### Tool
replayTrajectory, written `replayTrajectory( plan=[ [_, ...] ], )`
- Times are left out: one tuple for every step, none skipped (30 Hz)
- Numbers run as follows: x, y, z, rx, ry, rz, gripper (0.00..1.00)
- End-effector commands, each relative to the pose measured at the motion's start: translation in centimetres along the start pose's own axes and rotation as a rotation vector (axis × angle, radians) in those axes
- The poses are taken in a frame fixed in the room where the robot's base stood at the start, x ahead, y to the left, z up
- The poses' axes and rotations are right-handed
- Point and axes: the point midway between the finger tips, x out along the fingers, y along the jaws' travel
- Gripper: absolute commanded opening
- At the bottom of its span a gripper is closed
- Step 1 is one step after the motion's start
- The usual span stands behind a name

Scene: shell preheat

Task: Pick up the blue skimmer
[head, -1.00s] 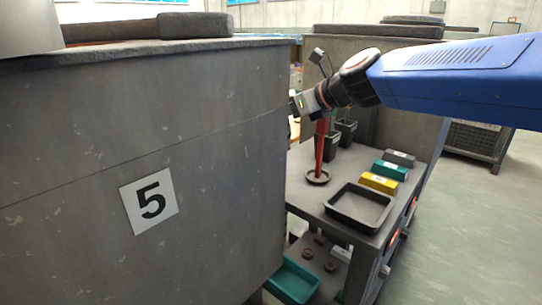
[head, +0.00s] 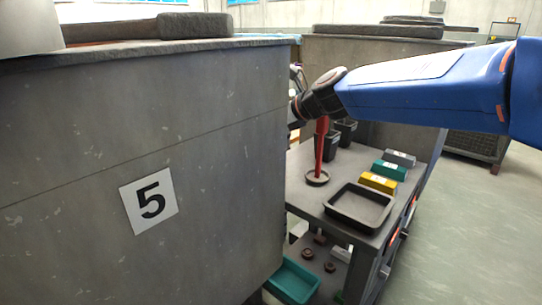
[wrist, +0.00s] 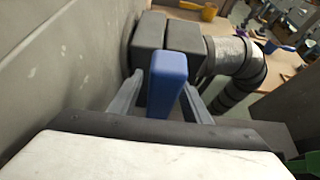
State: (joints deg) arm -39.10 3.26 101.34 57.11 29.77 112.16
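The blue skimmer shows in the wrist view only as an upright blue handle (wrist: 168,78), rounded at its top. The rest of it is hidden. My gripper (wrist: 163,90) has one grey finger on each side of the handle. The fingers stand apart, with dark gaps showing beside the handle, so it looks open around it. In the head view the fingers are hidden behind the grey furnace block marked 5, and the blue skimmer does not show there.
The grey block (head: 220,150) stands close on the left. A grey wall (wrist: 60,75) runs left of the fingers, with dark blocks (wrist: 184,40) and a ribbed duct (wrist: 238,65) beyond. A cart (head: 302,201) bears a black tray (head: 343,212), coloured bars and a red upright tool (head: 320,150).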

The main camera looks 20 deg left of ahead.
Motion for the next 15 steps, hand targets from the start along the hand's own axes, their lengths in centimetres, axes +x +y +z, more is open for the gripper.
replayTrajectory(
  plan=[
    [0.0, 0.0, -0.01, 0.0, 0.0, 0.0, 0.34],
    [0.0, 0.0, -0.02, 0.0, 0.0, 0.0, 0.27],
    [-0.01, 0.0, -0.02, 0.0, 0.0, 0.0, 0.17],
    [-0.01, 0.0, -0.02, 0.0, 0.0, 0.0, 0.1],
    [-0.01, 0.0, -0.02, 0.0, 0.0, 0.0, 0.03],
    [-0.01, 0.0, -0.02, 0.0, 0.0, 0.0, 0.0],
    [-0.02, 0.0, -0.02, 0.0, 0.0, 0.0, 0.0],
    [-0.04, 0.0, 0.03, 0.0, -0.001, 0.0, 0.0],
    [-0.05, 0.0, 0.03, 0.0, -0.001, 0.0, 0.0],
    [-0.05, 0.0, 0.03, 0.0, 0.0, 0.0, 0.0],
    [-0.05, 0.0, 0.03, 0.0, 0.0, 0.0, 0.0],
    [-0.05, 0.0, 0.03, 0.0, 0.0, 0.0, 0.0],
    [-0.06, 0.0, 0.05, 0.0, -0.001, 0.0, 0.0],
    [-0.07, 0.0, 0.08, 0.0, -0.001, 0.0, 0.0],
    [-0.12, 0.0, 0.17, -0.001, -0.001, 0.0, 0.0]
  ],
)
